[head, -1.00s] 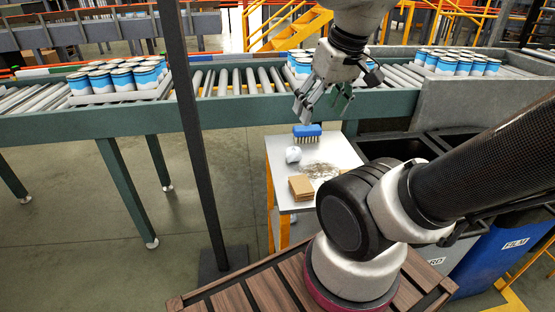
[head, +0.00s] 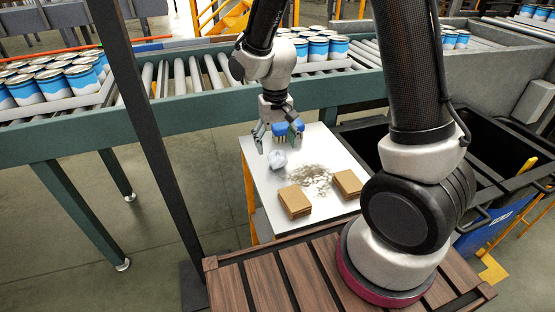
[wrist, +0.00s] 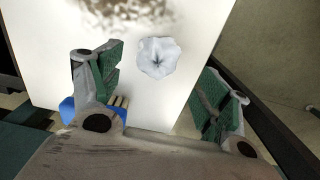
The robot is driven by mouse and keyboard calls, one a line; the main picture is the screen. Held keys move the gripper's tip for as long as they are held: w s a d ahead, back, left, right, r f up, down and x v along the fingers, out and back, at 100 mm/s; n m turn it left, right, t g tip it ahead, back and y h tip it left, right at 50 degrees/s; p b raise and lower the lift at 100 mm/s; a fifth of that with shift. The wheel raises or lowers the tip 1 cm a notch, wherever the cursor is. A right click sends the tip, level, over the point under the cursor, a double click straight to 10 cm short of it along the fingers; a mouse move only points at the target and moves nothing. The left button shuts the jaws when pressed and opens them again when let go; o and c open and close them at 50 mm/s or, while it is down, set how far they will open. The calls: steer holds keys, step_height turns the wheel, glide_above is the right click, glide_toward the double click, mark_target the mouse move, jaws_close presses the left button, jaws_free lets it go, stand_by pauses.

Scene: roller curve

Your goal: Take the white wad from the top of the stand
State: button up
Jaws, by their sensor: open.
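The white wad (head: 277,158) is a crumpled ball lying on the white top of the stand (head: 262,185), near its far left part. In the wrist view the wad (wrist: 158,57) lies just beyond and between the two fingertips. My gripper (head: 277,142) is open and empty, pointing down over the far left part of the stand, close to the wad. In the wrist view the green-padded fingers of my gripper (wrist: 165,82) are spread wide, with the wad apart from both. A finger hides part of the blue brush (head: 280,130) behind it.
Two stacks of brown cardboard, a left one (head: 294,202) and a right one (head: 347,184), and scattered brown debris (head: 311,178) lie on the stand. A dark post (head: 150,120) rises at left. The roller conveyor (head: 190,80) with cans runs behind. Dark bins (head: 490,165) stand at right.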

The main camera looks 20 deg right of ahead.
mark_target(277, 152)
steer(key=f, duration=0.6)
steer(key=shift+s+d+f, duration=0.1)
steer(key=shift+s+d, duration=0.05)
steer(key=shift+d, duration=0.05)
steer(key=c, duration=0.8)
